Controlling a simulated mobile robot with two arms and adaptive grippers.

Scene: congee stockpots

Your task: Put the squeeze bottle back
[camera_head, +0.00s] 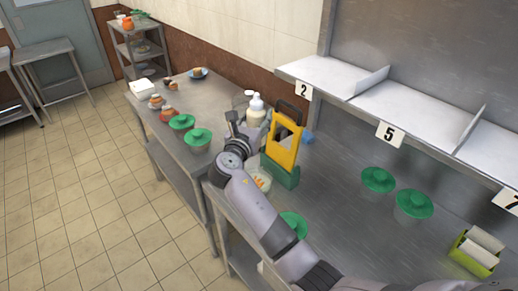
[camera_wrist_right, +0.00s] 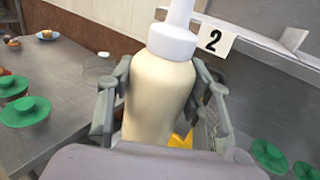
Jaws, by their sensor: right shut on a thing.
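The squeeze bottle (camera_wrist_right: 160,95) is cream-coloured with a white cap and nozzle. It stands about upright between the two fingers of my right gripper (camera_wrist_right: 162,100), which is shut on it. In the head view the bottle (camera_head: 256,108) shows above the end of my right arm, close to the yellow and green grater-like holder. My right gripper (camera_head: 243,128) partly hides its lower part, so I cannot tell whether its base touches the table. My left gripper is not in view.
A yellow and green holder (camera_head: 283,145) stands just right of the bottle. Green-lidded containers (camera_head: 197,138) stand on the left table, and more (camera_head: 414,204) on the right counter. A shelf with number cards (camera_head: 390,134) hangs above. The counter's middle is mostly clear.

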